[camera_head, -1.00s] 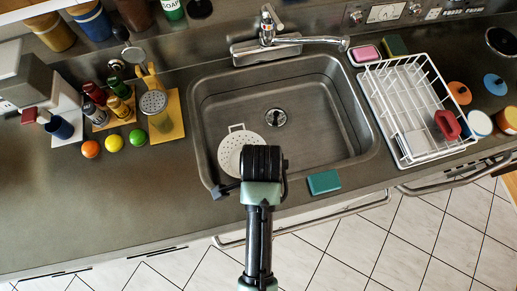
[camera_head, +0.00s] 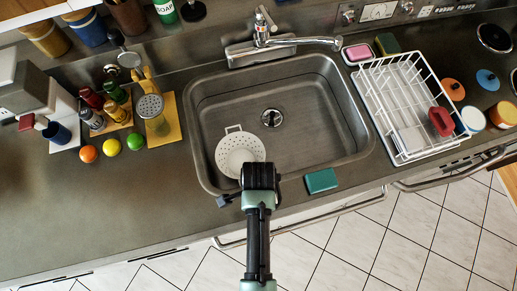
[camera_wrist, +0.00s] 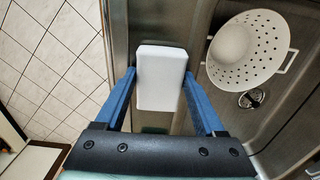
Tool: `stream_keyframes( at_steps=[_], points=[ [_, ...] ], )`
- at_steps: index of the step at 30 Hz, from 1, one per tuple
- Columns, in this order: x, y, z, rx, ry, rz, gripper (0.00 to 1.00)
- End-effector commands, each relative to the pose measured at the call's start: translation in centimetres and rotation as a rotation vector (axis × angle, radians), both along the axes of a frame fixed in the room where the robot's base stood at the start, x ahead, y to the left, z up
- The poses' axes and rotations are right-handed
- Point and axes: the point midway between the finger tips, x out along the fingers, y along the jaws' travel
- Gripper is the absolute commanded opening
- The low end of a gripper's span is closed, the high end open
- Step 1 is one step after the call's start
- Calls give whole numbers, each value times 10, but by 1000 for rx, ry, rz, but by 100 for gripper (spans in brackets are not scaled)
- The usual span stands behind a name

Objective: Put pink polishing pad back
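My gripper (camera_head: 258,176) is over the front rim of the sink, just in front of the colander, and its tips are hidden in the head view. In the wrist view, the two blue fingers of my gripper (camera_wrist: 160,80) stand either side of a pale, near-white block (camera_wrist: 160,65) and appear shut on it. This block is hidden in the head view, and no pink shows on its visible face. A pink pad-like block (camera_head: 358,51) lies in a small pale dish behind the sink, left of the green block.
A white colander (camera_head: 238,150) lies in the sink (camera_head: 310,110). A teal block (camera_head: 321,180) lies on the front counter edge. A white dish rack (camera_head: 408,158) holding a red item (camera_head: 441,121) stands right. Bottles and fruit stand left; the left front counter is clear.

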Motion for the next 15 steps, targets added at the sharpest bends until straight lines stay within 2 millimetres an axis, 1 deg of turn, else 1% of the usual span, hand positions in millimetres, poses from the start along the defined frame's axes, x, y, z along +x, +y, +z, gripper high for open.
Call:
stream_keyframes(
  at_steps=[1, 4, 5, 11, 15],
  points=[
    [0, 0, 0, 0, 0, 0, 78],
    [0, 0, 0, 0, 0, 0, 96],
    [0, 0, 0, 0, 0, 0, 100],
    [0, 0, 0, 0, 0, 0, 100],
    [0, 0, 6, 0, 0, 0, 100]
  ],
)
